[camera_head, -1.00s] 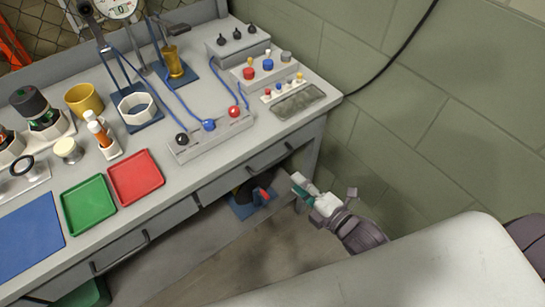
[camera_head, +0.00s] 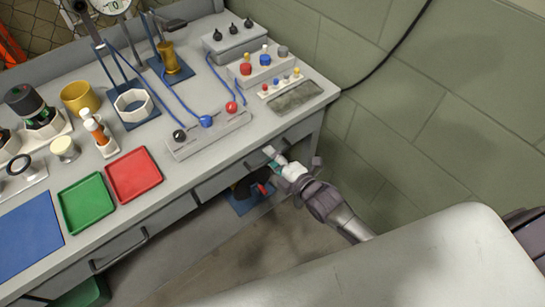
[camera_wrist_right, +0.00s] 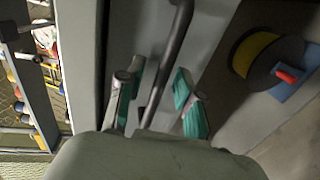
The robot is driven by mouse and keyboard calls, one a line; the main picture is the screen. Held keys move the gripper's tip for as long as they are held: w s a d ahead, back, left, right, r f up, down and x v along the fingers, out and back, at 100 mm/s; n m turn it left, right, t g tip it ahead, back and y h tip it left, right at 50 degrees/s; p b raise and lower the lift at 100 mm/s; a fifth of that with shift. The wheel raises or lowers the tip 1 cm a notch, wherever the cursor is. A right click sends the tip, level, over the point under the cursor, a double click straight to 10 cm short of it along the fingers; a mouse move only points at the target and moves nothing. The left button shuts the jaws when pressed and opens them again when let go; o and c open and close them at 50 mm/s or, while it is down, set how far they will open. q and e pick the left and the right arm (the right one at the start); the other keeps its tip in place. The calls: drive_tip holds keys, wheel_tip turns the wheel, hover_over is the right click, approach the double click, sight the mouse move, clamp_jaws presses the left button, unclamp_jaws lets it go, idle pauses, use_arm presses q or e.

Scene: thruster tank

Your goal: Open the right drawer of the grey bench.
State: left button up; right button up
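The grey bench (camera_head: 195,160) fills the left of the head view. Its right drawer (camera_head: 222,182) is shut, with a dark bar handle (camera_head: 254,161) on the front. My right gripper (camera_head: 273,158) is at the right part of this handle. In the right wrist view its two teal-padded fingers (camera_wrist_right: 163,92) are apart, and the dark handle (camera_wrist_right: 172,55) runs between them without visible contact on both sides. My left gripper is not in view.
A second drawer handle (camera_head: 118,250) is further left. A spool on a blue base (camera_head: 243,205) sits below the right drawer. Red (camera_head: 134,174) and green (camera_head: 86,203) trays lie on the bench top. A block wall (camera_head: 440,130) stands to the right.

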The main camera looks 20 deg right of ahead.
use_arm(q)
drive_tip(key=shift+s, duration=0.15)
use_arm(e)
clamp_jaws()
drive_tip(key=shift+s, duration=0.15)
